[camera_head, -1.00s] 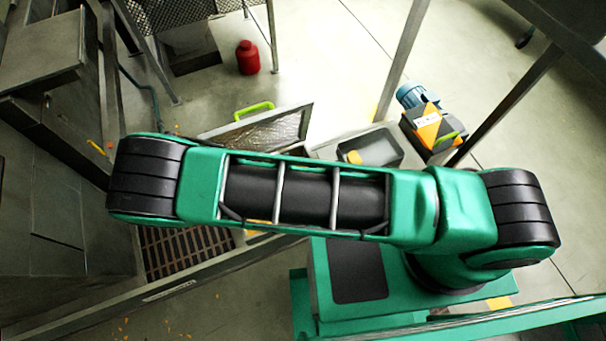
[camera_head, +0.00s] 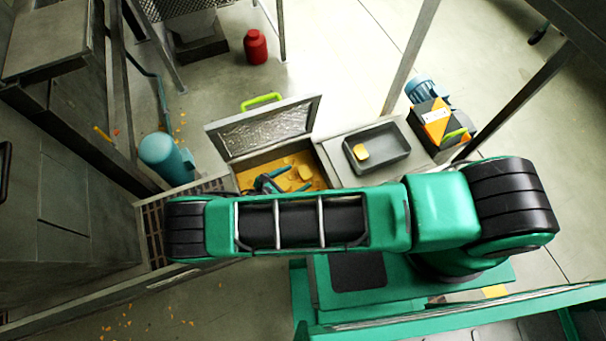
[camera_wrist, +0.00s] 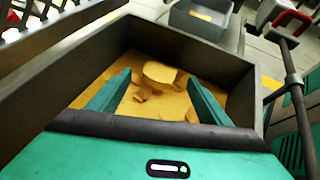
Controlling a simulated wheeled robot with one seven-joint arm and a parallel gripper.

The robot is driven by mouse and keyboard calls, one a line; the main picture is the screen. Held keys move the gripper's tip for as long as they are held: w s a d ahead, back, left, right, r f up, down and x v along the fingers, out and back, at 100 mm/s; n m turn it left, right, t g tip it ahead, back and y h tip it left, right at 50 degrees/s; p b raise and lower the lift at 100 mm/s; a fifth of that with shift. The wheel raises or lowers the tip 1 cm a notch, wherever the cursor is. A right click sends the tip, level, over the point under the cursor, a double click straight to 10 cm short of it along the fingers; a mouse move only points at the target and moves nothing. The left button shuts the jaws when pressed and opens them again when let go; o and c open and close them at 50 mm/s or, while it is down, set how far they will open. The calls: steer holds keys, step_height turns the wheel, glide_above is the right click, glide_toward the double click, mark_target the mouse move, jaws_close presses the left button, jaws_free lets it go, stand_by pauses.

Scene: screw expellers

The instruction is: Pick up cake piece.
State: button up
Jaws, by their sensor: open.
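My gripper (camera_wrist: 158,78) is open in the wrist view, its two teal fingers pointing into a metal bin (camera_wrist: 226,70). A round, pale orange cake piece (camera_wrist: 159,73) lies in the bin between and just beyond the fingertips, apart from both. Smaller broken pieces lie around it. In the head view my gripper (camera_head: 270,182) shows at the left part of the open bin, partly hidden by my arm. Cake pieces (camera_head: 304,172) show to its right. Another cake piece (camera_head: 361,153) lies in a grey tray (camera_head: 391,147); that tray also shows in the wrist view (camera_wrist: 197,24).
The bin's lid (camera_head: 262,131), with a green handle, stands raised behind the bin. The bin walls rise around my fingers. An orange and black box (camera_head: 433,122) stands right of the tray. A red bottle (camera_head: 256,47) stands on the floor behind.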

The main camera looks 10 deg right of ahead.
mark_target(305, 173)
steer(key=x, duration=0.6)
steer(key=shift+w+d+f, duration=0.1)
steer(key=shift+d+f, duration=0.05)
steer(key=c, duration=1)
steer(key=shift+c, duration=0.2)
